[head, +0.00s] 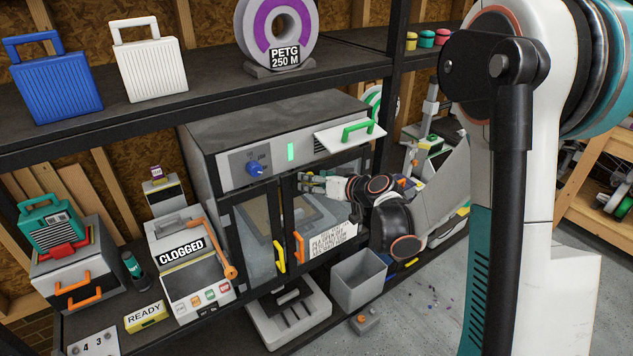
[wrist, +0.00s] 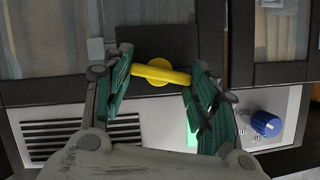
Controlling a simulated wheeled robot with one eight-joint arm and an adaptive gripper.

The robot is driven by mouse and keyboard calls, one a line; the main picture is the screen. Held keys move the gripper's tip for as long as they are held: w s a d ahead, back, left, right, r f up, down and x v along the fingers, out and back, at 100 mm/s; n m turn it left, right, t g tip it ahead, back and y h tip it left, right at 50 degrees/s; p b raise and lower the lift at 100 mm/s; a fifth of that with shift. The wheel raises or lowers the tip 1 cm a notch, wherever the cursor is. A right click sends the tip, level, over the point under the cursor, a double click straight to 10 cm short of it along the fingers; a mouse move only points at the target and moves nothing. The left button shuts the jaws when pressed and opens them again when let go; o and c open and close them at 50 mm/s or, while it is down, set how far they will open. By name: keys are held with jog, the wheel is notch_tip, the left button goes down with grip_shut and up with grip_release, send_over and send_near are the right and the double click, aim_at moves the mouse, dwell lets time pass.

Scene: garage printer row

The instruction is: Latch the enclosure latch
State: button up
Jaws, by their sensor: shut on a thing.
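The enclosure (head: 215,135) is a grey cabinet with two dark-framed glass doors on the shelf. The yellow latch (wrist: 160,78) has a round hub and a bar lying nearly level across the wrist view, on a dark plate by the door frames. My gripper (wrist: 163,62) has its green-padded fingers at either end of the bar, shut on the latch. In the head view, my gripper (head: 306,183) is at the top of the doors near their meeting edge and hides the latch. Both doors look shut.
A yellow handle (head: 280,257) and an orange handle (head: 299,248) stick out from the doors. A blue knob (head: 255,168) and a lit green panel are above. A grey bin (head: 359,281) stands below right. The shelf above limits room overhead.

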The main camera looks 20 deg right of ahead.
jog(key=shift+f+m, duration=0.1)
jog(key=shift+m, duration=0.2)
jog(key=shift+w+d+f+m+t+y+b, duration=0.1)
jog(key=shift+f+m+t+y+b, duration=0.1)
jog(key=shift+m+y+b, duration=1.2)
jog(key=shift+s+d+f+m+t+y+b, duration=0.15)
jog(key=shift+m+y+b, duration=0.45)
jog(key=shift+m+b, duration=1.65)
jog(key=shift+w+d+f+m+t+y+b, duration=0.2)
jog(key=shift+m+y+b, duration=0.8)
jog(key=shift+m+b, duration=0.8)
jog(key=shift+a+r, duration=0.15)
jog(key=shift+r, duration=0.05)
jog(key=o, duration=1.1)
jog(key=shift+c, duration=0.2)
